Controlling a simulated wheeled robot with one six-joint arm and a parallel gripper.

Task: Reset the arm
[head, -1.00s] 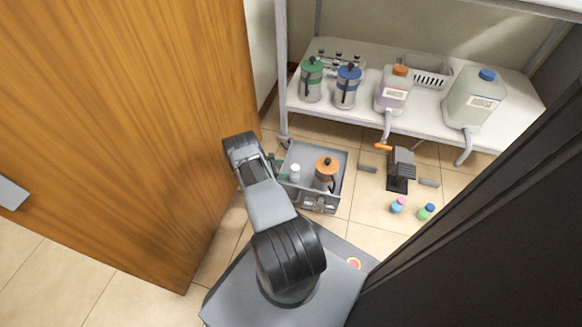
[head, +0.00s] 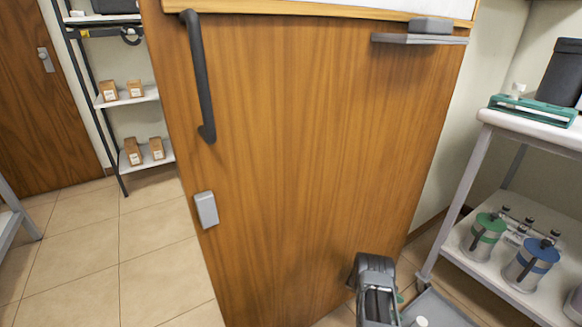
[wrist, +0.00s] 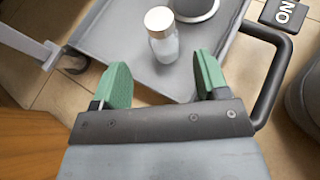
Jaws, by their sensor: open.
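In the wrist view my gripper (wrist: 163,78) is open, with its two green fingers apart and nothing between them. It is at the near side of a grey tray (wrist: 105,45). A small clear bottle with a pale cap (wrist: 161,38) stands in the tray just beyond the fingers, apart from them. In the head view my arm (head: 376,292) shows at the bottom, in front of the wooden door. The fingers are mostly hidden there. The tray (head: 440,308) shows to the right of my arm.
The open wooden door (head: 310,150) with a black handle fills the middle of the head view. A white shelf unit (head: 500,285) on the right holds a green-lidded canister (head: 484,238) and a blue-lidded canister (head: 531,266). The tiled floor (head: 150,250) at left is clear.

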